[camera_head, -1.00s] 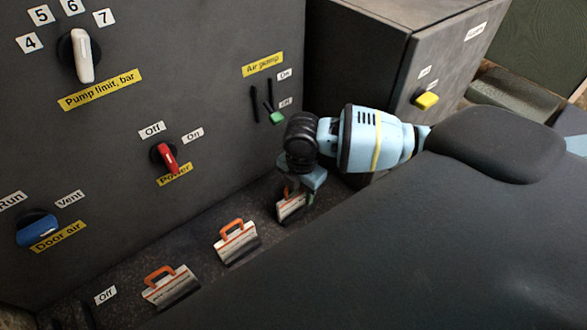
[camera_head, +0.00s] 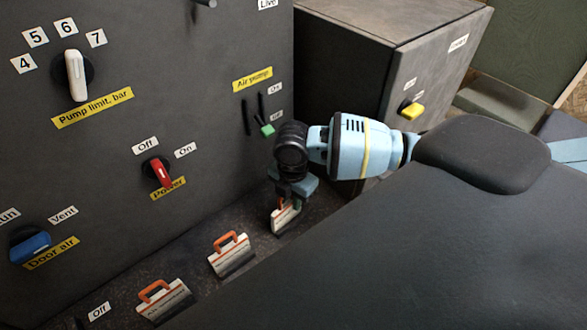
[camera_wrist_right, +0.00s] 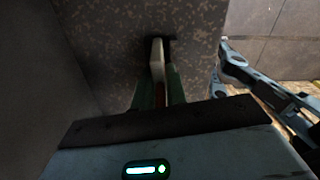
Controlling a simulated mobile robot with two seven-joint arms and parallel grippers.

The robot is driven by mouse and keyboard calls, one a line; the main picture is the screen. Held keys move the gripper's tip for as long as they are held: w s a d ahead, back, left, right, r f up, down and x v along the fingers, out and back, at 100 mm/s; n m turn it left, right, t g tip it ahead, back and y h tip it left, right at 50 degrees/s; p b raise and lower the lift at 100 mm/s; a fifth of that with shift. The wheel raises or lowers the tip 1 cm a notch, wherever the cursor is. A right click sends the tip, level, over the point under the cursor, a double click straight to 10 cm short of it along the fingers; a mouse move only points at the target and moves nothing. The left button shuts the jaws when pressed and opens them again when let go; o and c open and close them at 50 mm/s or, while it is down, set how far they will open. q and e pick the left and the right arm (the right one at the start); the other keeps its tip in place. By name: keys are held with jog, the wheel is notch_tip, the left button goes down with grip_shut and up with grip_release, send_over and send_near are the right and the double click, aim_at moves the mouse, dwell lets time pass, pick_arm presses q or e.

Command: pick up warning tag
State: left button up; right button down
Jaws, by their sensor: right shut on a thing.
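Three warning tags with orange handles and white printed plates stand in a row on the dark speckled ledge in the head view: a left one (camera_head: 165,301), a middle one (camera_head: 230,255) and a right one (camera_head: 285,218). My right gripper (camera_head: 284,201) points down and is shut on the right tag near its handle. In the right wrist view the green fingers (camera_wrist_right: 158,92) close around the tag, whose pale edge (camera_wrist_right: 157,58) shows between them. The tag looks to be still at the ledge. The fingers hide part of its handle. My left gripper is not in view.
The dark control panel (camera_head: 210,110) rises right behind the tags, with a green lever (camera_head: 267,130) close to my wrist, a red power knob (camera_head: 160,172) and a blue door-air knob (camera_head: 30,246). A grey box with a yellow knob (camera_head: 412,110) stands behind my forearm.

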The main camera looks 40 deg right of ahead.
notch_tip(320, 180, up, 4)
jog(key=shift+f+p, duration=0.2)
jog(key=shift+p, duration=0.5)
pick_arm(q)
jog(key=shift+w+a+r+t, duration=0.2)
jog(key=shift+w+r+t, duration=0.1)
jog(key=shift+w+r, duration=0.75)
pick_arm(e)
jog(key=s+d, duration=0.8)
jog(key=s, duration=0.5)
jog(key=shift+s+d+r, duration=0.2)
jog(key=shift+s+d, duration=0.05)
jog(key=shift+s, duration=0.1)
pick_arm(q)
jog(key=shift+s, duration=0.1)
pick_arm(e)
jog(key=shift+w, duration=0.1)
